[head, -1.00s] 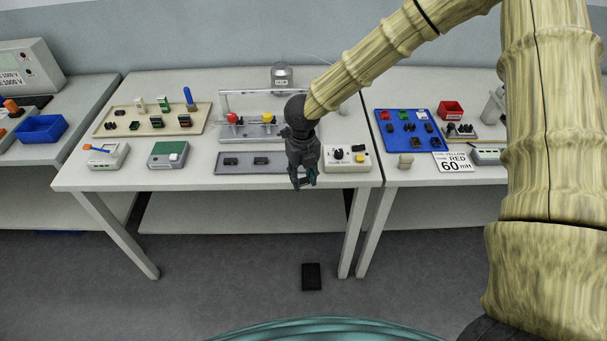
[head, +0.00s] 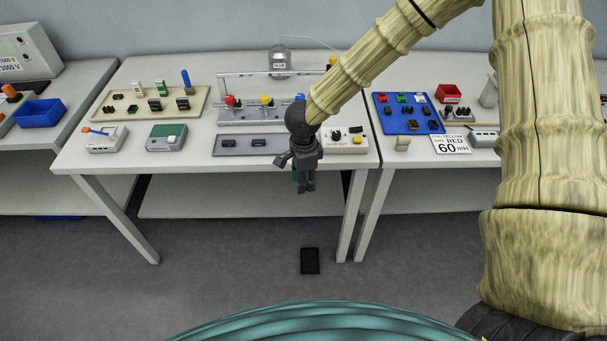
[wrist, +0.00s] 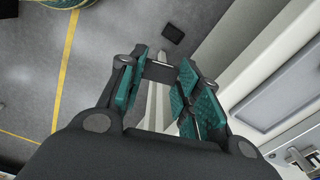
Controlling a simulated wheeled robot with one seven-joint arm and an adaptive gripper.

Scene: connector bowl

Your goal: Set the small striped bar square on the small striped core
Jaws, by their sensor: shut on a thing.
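My gripper (head: 304,186) hangs in front of the middle table's front edge, right of the table's centre. In the wrist view its teal fingertips (wrist: 158,75) are shut on a small dark bar (wrist: 159,71), which spans the gap between them. Two small dark blocks (head: 229,143) and (head: 259,142) lie on the grey tray (head: 244,151) behind and left of my gripper. More small dark pieces lie on the beige board (head: 118,112). Which piece is the small striped core cannot be told at this size.
A grey rig with red and yellow knobs (head: 265,99) stands behind the grey tray. A control box (head: 358,147) is right of my gripper. A green-topped box (head: 166,137) is at left. A blue board (head: 391,125) lies on the right table. The floor below my gripper shows a black slab (head: 310,261).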

